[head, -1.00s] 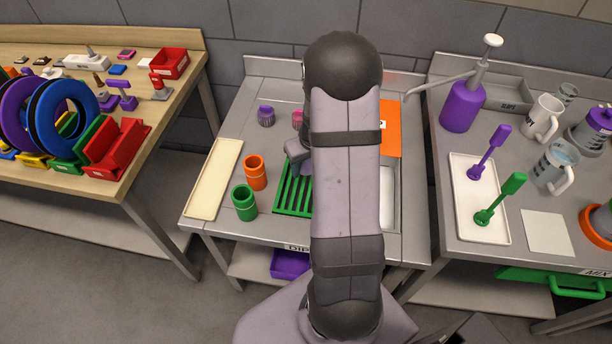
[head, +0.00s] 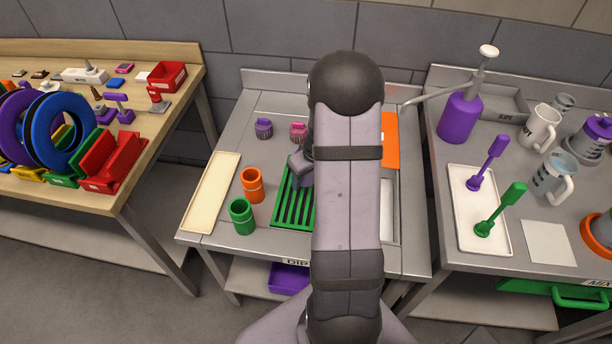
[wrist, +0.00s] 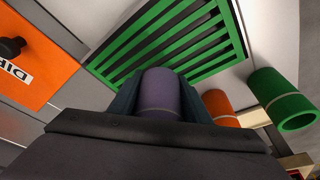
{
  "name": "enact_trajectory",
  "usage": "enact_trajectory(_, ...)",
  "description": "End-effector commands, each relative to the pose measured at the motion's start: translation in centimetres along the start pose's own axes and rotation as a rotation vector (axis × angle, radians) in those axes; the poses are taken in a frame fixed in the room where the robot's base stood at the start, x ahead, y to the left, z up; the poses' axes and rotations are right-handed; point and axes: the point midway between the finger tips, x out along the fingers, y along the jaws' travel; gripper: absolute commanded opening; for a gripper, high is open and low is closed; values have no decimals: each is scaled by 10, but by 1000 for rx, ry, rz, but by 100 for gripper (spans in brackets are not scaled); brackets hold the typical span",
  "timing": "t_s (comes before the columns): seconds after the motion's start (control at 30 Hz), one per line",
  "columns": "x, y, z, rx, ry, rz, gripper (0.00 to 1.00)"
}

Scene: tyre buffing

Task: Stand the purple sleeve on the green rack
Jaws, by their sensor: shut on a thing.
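The purple sleeve (wrist: 162,90) shows in the wrist view between the fingers of my gripper (wrist: 160,95), which is shut on it. The green rack (wrist: 170,45) is a slatted grid beyond the sleeve in that view. The sleeve overlaps the rack's edge in the picture; I cannot tell whether they touch. In the head view the rack (head: 293,205) lies in the middle of the centre bench, its right part hidden by my arm. The sleeve and the fingertips are hidden there behind my arm.
An orange sleeve (head: 252,185) and a green sleeve (head: 241,216) stand left of the rack, beside a cream tray (head: 212,192). Purple (head: 263,128) and pink (head: 298,131) ribbed pieces stand behind. An orange panel (head: 391,145) lies right of my arm.

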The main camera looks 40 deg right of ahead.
Motion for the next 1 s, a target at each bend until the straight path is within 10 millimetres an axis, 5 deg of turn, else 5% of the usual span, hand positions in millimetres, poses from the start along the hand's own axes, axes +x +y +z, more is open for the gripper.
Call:
enact_trajectory(0.5, 48, 0, 14, 0, -1, 1, 0)
enact_trajectory(1.0, 57, -1, 19, -2, -7, 0, 0)
